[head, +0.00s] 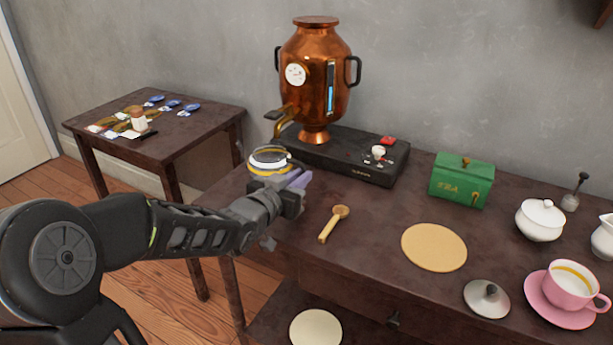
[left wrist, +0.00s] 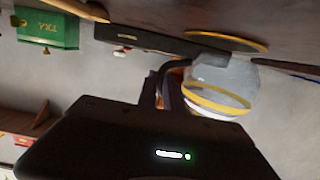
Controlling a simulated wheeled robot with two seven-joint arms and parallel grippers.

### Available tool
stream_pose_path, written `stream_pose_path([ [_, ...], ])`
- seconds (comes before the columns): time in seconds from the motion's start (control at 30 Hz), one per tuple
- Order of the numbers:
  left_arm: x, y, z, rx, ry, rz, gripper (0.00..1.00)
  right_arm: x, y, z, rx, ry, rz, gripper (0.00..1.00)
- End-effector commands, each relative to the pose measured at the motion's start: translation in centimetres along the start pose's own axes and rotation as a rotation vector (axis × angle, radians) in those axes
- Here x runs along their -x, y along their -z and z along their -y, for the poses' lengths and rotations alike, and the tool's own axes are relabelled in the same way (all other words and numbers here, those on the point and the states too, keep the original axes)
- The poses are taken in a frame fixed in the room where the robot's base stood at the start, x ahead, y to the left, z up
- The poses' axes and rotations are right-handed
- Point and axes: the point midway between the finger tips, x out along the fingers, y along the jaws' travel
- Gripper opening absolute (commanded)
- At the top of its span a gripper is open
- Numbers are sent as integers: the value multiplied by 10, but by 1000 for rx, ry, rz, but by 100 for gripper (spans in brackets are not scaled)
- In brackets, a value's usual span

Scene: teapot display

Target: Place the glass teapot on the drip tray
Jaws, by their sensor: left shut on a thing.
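The glass teapot (head: 269,159), clear with a yellow band, is at the table's left end, below and in front of the samovar's spout. It also shows in the left wrist view (left wrist: 226,82), which is upside down; the pot looks about upright. My left gripper (head: 292,184) is shut on the teapot's handle, on its near right side. A dark round disc with a brass rim, seemingly the drip tray (left wrist: 225,39), lies close by the pot's base in the wrist view. Whether they touch I cannot tell. The pot and gripper hide it in the head view. My right gripper is out of view.
The copper samovar (head: 316,75) stands on a black base (head: 352,158), its brass spout (head: 280,113) close to the teapot. A wooden spoon (head: 333,224), round tan mat (head: 434,247), green tea box (head: 461,180), and pink cup (head: 571,285) stand to the right.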

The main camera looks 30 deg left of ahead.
Motion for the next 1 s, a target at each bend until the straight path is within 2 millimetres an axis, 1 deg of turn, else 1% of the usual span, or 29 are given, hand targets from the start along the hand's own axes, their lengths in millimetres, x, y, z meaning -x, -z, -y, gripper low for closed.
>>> stream_pose_path([
  [0.07, 0, 2, 0, -2, 0, -4, 0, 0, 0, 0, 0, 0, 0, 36],
  [0.17, -6, 2, 0, -1, -1, -3, 0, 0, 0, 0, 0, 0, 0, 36],
  [0.37, -36, 6, -1, -1, -2, -3, 0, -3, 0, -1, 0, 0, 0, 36],
  [0.4, -36, -2, 0, -1, -1, 0, 0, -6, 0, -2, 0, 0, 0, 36],
  [0.47, -36, -8, 0, -1, -1, -1, 0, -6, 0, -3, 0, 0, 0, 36],
  [0.77, -36, -8, 0, -2, 0, -4, 0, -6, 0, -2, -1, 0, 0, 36],
  [1.0, -37, -15, 0, -2, 0, -3, 0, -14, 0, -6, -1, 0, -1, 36],
])
